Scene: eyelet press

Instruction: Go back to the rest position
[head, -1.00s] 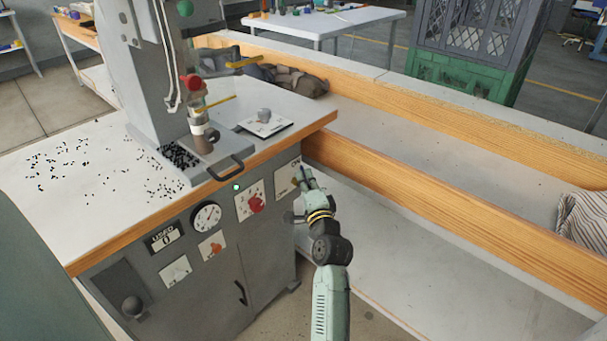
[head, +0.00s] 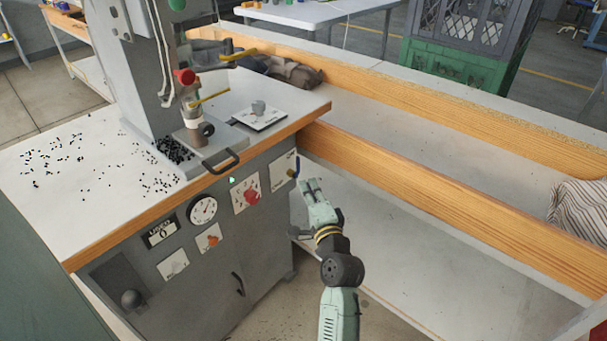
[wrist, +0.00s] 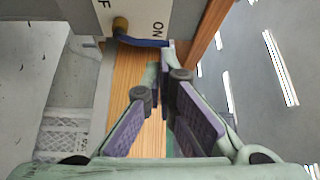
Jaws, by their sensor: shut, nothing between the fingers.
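My gripper (head: 311,183) is in front of the press cabinet's right end, below and to the right of the switch panel (head: 284,165). It is shut with nothing in it. In the wrist view the fingertips (wrist: 164,72) are close together, just below a blue lever (wrist: 145,42) on a brass pivot (wrist: 120,25). The lever points toward the ON label. The gripper looks apart from the lever in the head view, where the lever (head: 297,168) is small.
The eyelet press (head: 135,65) stands on a white-topped cabinet (head: 70,205) with scattered black bits. A gauge (head: 203,209) and red knob (head: 251,196) are on its front. A wooden rail (head: 420,185) runs along the right. A striped cloth (head: 580,212) lies at far right.

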